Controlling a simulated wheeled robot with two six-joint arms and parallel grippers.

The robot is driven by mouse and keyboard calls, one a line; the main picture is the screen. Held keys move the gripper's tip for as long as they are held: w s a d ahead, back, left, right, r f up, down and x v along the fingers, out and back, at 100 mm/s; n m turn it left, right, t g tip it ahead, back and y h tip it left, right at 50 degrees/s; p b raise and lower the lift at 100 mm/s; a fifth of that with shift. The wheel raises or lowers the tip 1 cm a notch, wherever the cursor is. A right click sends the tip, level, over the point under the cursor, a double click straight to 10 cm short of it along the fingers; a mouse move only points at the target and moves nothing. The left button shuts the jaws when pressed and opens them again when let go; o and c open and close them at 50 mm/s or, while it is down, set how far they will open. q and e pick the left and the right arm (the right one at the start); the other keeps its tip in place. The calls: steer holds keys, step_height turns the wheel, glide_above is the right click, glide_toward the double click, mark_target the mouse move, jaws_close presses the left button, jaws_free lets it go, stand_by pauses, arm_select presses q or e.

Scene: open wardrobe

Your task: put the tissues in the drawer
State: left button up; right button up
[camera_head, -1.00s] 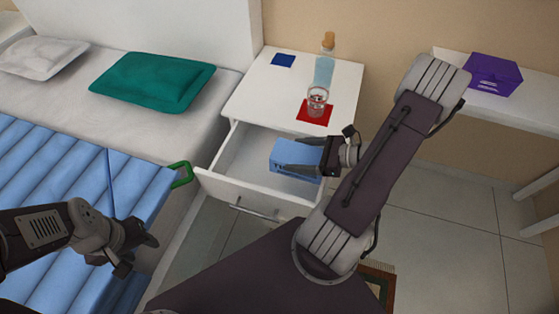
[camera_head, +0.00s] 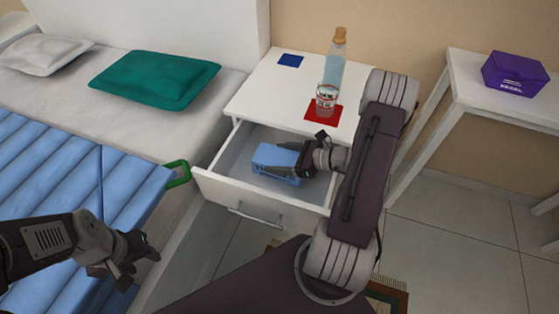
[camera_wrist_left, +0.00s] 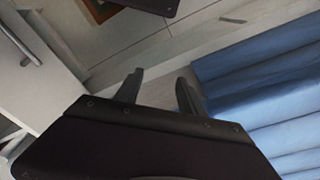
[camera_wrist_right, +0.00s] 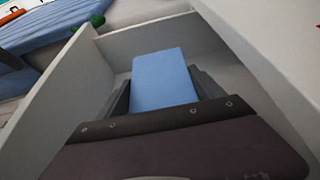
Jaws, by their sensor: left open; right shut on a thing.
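A blue tissue box (camera_head: 272,157) is inside the open drawer (camera_head: 232,190) of the white nightstand. My right gripper (camera_head: 283,163) is shut on the box, with a finger along each side of it. In the right wrist view the box (camera_wrist_right: 161,80) sits between the two fingers (camera_wrist_right: 163,93), with drawer walls around it. Whether the box touches the drawer floor is hard to tell. My left gripper (camera_head: 142,262) is open and empty beside the bed; its spread fingers (camera_wrist_left: 158,88) show in the left wrist view.
On the nightstand top (camera_head: 262,92) are a corked bottle (camera_head: 335,65), a glass (camera_head: 326,100) on a red mat (camera_head: 312,112) and a dark blue square (camera_head: 291,60). A purple box (camera_head: 515,74) is on the white table at right. A green loop (camera_head: 179,174) is near the drawer's left corner.

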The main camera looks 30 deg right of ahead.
steer(key=shift+f+b, duration=0.45)
steer(key=shift+f, duration=0.05)
steer(key=o, duration=1.7)
steer(key=shift+r, duration=0.15)
steer(key=shift+s+d+r+p, duration=0.1)
steer(key=shift+r+p, duration=0.3)
steer(key=shift+r, duration=0.05)
steer(key=shift+s+d+r+p, duration=0.1)
steer(key=shift+r+p, duration=0.3)
steer(key=shift+f+p+v, duration=0.15)
steer(key=shift+p+v, duration=1.05)
steer(key=shift+v, duration=1.65)
steer(key=shift+f+p+v, duration=0.15)
steer(key=shift+p+v, duration=1)
steer(key=shift+v, duration=1.65)
steer(key=shift+s+r, duration=0.1)
